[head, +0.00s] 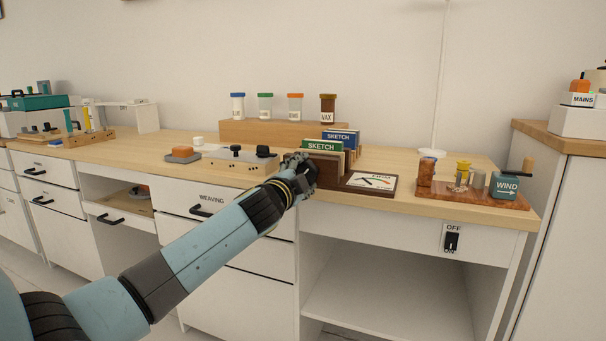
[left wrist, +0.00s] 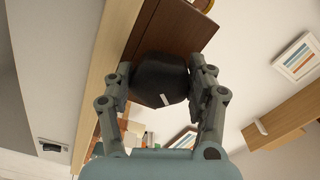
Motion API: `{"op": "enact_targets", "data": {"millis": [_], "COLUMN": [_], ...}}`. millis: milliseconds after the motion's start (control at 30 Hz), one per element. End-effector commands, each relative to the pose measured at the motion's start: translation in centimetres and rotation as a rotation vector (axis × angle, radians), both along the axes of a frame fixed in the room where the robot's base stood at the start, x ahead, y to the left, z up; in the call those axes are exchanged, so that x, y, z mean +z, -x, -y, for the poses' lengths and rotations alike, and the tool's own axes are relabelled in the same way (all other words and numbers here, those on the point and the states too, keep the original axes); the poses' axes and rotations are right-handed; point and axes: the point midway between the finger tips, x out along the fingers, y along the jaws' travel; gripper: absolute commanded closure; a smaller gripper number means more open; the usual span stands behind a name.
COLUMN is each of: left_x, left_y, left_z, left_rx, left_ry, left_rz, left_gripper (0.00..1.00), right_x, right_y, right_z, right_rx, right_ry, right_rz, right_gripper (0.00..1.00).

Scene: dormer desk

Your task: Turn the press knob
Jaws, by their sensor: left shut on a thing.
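The press knob (left wrist: 160,78) is a black, faceted knob with a white mark, seen in the left wrist view against a dark brown wooden face (left wrist: 175,28). My left gripper (left wrist: 163,86) has one finger on each side of the knob and is shut on it. In the head view my left gripper (head: 297,163) is at the desk's front edge, at the left end of the dark brown press (head: 330,175), and hides the knob. A white dial plate (head: 372,182) with a pointer lies at the press's right side. My right gripper is in neither view.
Sketch cards (head: 322,146) stand behind my gripper. A black-knobbed box (head: 235,160) and an orange-topped block (head: 183,154) are to the left. A wooden stand with the WIND block (head: 505,186) is to the right. Several jars stand on a riser (head: 265,131) behind.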

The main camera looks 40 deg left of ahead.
Motion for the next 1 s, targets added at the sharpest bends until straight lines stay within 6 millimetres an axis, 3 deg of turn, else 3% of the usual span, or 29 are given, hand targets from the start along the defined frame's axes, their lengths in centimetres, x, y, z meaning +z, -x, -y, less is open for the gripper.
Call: {"op": "enact_targets", "data": {"millis": [333, 367, 500, 833, 1000], "left_x": [0.0, 0.0, 0.0, 0.0, -0.1], "left_y": [0.0, 0.0, 0.0, 0.3, 2.6], "left_z": [0.1, 0.1, 0.0, 0.1, 0.6], "left_rx": [-0.002, -0.002, -0.001, 0.0, -0.003], "left_ry": [-0.001, -0.001, 0.0, -0.001, -0.002], "left_rz": [0.001, 0.001, 0.0, 0.0, -0.001], "left_gripper": [0.76, 0.4, 0.22, 0.21, 0.21], "right_x": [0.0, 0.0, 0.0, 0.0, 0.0], "right_y": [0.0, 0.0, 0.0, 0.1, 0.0], "right_z": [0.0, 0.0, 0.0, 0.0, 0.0], "right_rx": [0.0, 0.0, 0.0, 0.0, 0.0], "right_ry": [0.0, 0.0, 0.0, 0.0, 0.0], "right_rz": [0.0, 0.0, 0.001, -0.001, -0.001], "right_gripper": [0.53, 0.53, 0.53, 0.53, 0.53]}}
